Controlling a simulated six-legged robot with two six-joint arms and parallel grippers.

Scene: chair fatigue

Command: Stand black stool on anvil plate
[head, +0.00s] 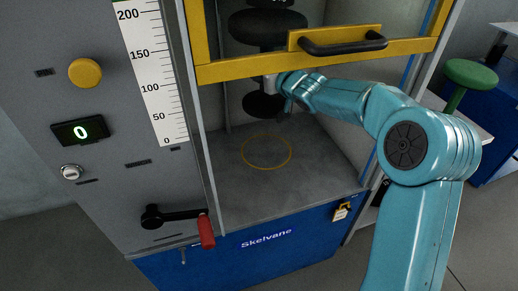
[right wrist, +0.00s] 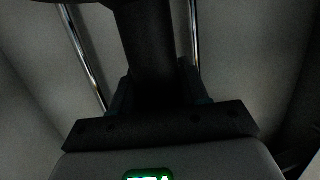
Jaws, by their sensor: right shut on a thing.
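The black stool (head: 268,28) is inside the test machine, upright, with its wide round seat above and its smaller round base (head: 262,106) below. The anvil plate (head: 235,195) is grey with a thin yellow ring on it. In the head view the base appears behind the ring; I cannot tell whether it touches the plate. My right gripper (head: 283,92) reaches in under the yellow door bar and is shut on the stool's post. In the right wrist view the dark post (right wrist: 152,50) rises from between my jaws (right wrist: 160,112). My left gripper is out of view.
The yellow door frame (head: 235,70) with a black handle (head: 345,44) hangs across the opening above my right forearm. A control panel has a red-gripped lever (head: 206,232), a scale and a display reading 0. A green stool (head: 472,75) stands back right. The plate's front is clear.

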